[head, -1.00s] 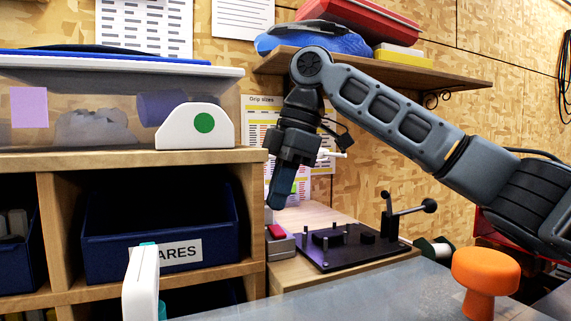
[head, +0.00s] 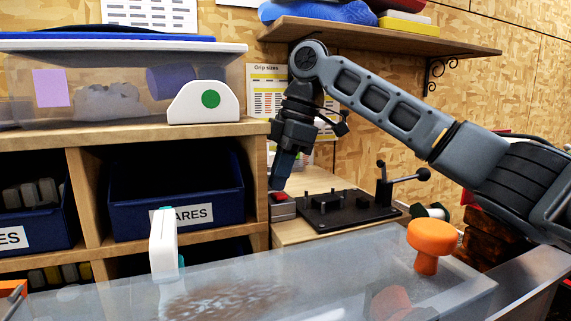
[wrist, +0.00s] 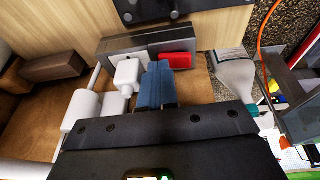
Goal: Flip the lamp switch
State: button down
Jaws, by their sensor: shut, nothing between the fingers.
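The switch is a grey box with a red rocker (head: 279,196) on a wooden surface beside the shelf unit. In the wrist view the red rocker (wrist: 177,61) is on the right part of the grey box (wrist: 140,45), with a white plug-like piece (wrist: 127,73) at its left. My gripper (head: 277,187) points down just above the switch, its blue fingers shut and empty. In the wrist view the fingertips (wrist: 157,70) lie between the white piece and the red rocker. I cannot tell whether they touch the rocker. I cannot make out a lamp.
A black fixture plate with pegs and a lever (head: 345,208) stands just right of the switch. The shelf unit with a blue bin (head: 180,185) is close on the left. A clear lidded container (head: 330,262) and an orange knob (head: 428,240) are in front.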

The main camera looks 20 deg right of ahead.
jog(key=shift+s+r, duration=0.1)
jog(key=shift+w+f+b, duration=0.25)
jog(key=shift+w+b, duration=0.05)
jog(key=shift+s+r+p, duration=0.2)
jog(key=shift+s, duration=0.3)
jog(key=shift+s+r+p, duration=0.15)
jog(key=shift+s, duration=0.3)
jog(key=shift+r, duration=0.15)
